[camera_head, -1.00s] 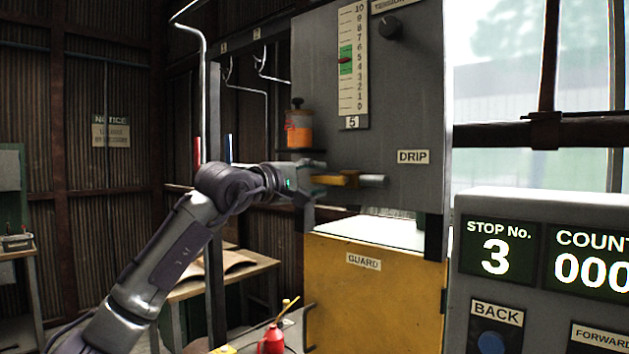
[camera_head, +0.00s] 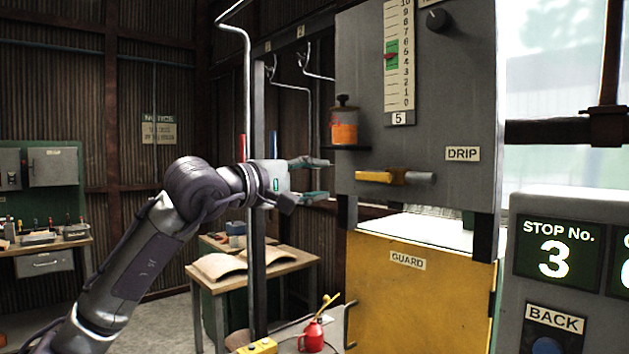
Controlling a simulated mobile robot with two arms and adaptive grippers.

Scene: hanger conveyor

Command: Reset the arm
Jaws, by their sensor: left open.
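My left arm comes in from the lower left, and its gripper (camera_head: 318,178) is open and empty. Its fingers point right, toward the grey machine panel (camera_head: 440,110). A yellow-handled lever (camera_head: 378,177) sticks out of the panel under the DRIP label (camera_head: 462,154). A visible gap lies between the fingertips and the lever's yellow end. My right gripper is not in view.
A control box (camera_head: 560,280) reading stop 3 stands at the right. A yellow guard (camera_head: 415,300) is below the panel. A red oil can (camera_head: 313,335) is at the lower middle. Hanger hooks (camera_head: 290,88) hang behind.

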